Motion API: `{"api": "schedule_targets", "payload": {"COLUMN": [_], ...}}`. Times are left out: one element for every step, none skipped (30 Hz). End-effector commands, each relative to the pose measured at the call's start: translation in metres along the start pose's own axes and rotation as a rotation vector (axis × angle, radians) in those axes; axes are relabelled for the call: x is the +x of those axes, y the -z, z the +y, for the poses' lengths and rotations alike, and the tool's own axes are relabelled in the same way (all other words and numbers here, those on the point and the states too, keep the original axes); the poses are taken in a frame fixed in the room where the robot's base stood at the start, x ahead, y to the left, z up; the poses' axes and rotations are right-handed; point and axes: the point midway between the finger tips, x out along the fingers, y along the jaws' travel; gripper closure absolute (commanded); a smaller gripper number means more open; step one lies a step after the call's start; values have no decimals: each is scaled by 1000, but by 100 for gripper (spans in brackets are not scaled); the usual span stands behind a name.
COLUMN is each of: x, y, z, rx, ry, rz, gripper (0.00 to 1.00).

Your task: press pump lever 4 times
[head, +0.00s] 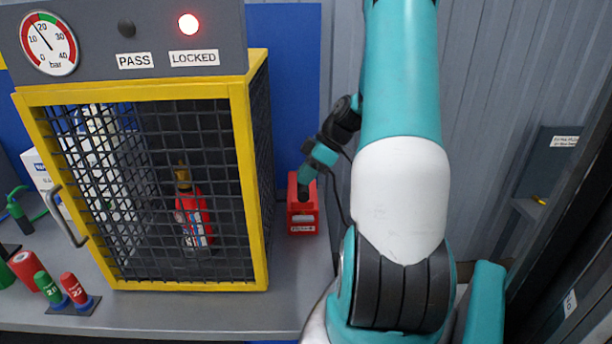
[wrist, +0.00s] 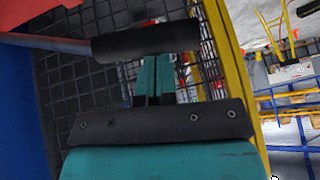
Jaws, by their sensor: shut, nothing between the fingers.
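The red pump (head: 303,217) stands on the bench to the right of the yellow-framed cage. In the wrist view, the pump lever shows as a grey rod (wrist: 45,42) ending in a black cylindrical grip (wrist: 146,41). My gripper (wrist: 155,75) is shut and empty, its teal fingers at the black grip, which hides their tips. I cannot tell whether they touch. In the head view my gripper (head: 304,188) is over the pump, and the lever is not clear there. The gauge (head: 48,43) needle points between 10 and 20 bar. The LOCKED lamp (head: 189,24) glows red; the PASS lamp (head: 126,29) is dark.
The mesh cage (head: 258,170) is closed, with a red extinguisher (head: 193,218) inside. Red and green cylinders (head: 73,288) stand at the bench's front left. A corrugated wall (head: 500,120) is behind my arm. The bench (head: 285,290) is clear in front of the pump.

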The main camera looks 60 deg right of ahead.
Motion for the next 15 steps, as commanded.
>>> {"api": "schedule_targets", "payload": {"x": [11,14,19,22,25,29,32,35,39,42,45,49,52,56,60], "y": [-8,-10,-13,-15,-17,-20,-22,-24,-26,-28,-30,-33,-35,-37,-40], "z": [-1,-2,-3,-4,-5,-7,-8,-9,-10,-11,-12,-13,-14,-15,-16], "rx": [-7,-12,-19,-26,-32,-40,-46,-53,-61,-67,-73,-81,-87,-91,-98], "ry": [-12,-20,-31,-41,-51,-62,-71,-81,-92,-101,-110,-123,-131,-138,-149], "rz": [0,0,0,0,0,0,0,0,0,0,0,0,0,0,-1], "gripper": [100,100,100,100,100,100,100,100,100,100,100,100,100,100,100]}}
